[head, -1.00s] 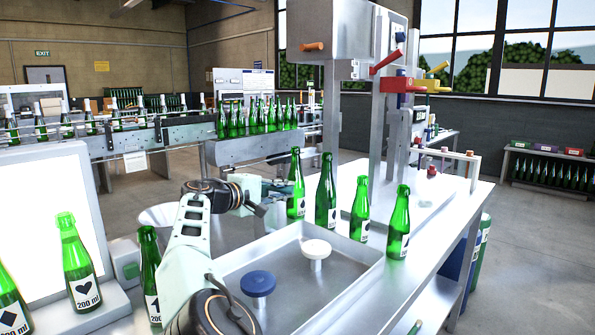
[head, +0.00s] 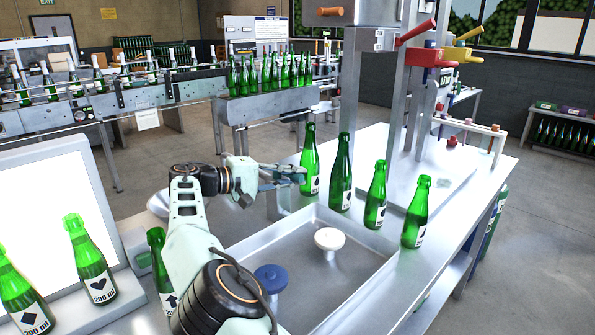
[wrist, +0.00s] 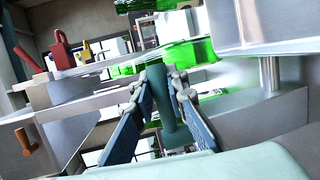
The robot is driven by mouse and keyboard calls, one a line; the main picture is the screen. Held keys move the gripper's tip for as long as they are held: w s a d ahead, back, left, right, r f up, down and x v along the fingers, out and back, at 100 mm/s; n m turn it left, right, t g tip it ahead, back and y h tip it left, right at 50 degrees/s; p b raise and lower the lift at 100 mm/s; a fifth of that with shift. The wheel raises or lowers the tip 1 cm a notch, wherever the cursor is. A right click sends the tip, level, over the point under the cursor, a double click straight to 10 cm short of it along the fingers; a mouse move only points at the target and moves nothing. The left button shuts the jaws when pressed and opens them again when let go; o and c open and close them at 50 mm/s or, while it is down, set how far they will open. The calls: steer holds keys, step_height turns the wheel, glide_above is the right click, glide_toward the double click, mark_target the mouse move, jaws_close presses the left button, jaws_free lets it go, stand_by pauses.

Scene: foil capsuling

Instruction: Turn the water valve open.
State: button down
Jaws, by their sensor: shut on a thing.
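My gripper (head: 284,174) is at the far end of the shallow steel tray, just left of the row of green bottles. In the wrist view its two dark fingers (wrist: 158,105) are on either side of a dark teal rod-like handle (wrist: 164,98) and are shut on it. In the head view only a small teal part shows at the fingertips.
The steel tray (head: 318,303) holds a white knob-shaped piece (head: 329,239) and a blue one (head: 270,278). Several green bottles, including the nearest one (head: 416,213), stand close along its right. A red lever (head: 417,33) and yellow lever (head: 468,34) are on the machine behind.

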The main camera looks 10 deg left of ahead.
steer(key=shift+d, duration=0.1)
steer(key=c, duration=1.9)
jaws_free()
steer(key=shift+w+f+b, duration=0.1)
steer(key=shift+w+b, duration=0.05)
steer(key=shift+b, duration=0.2)
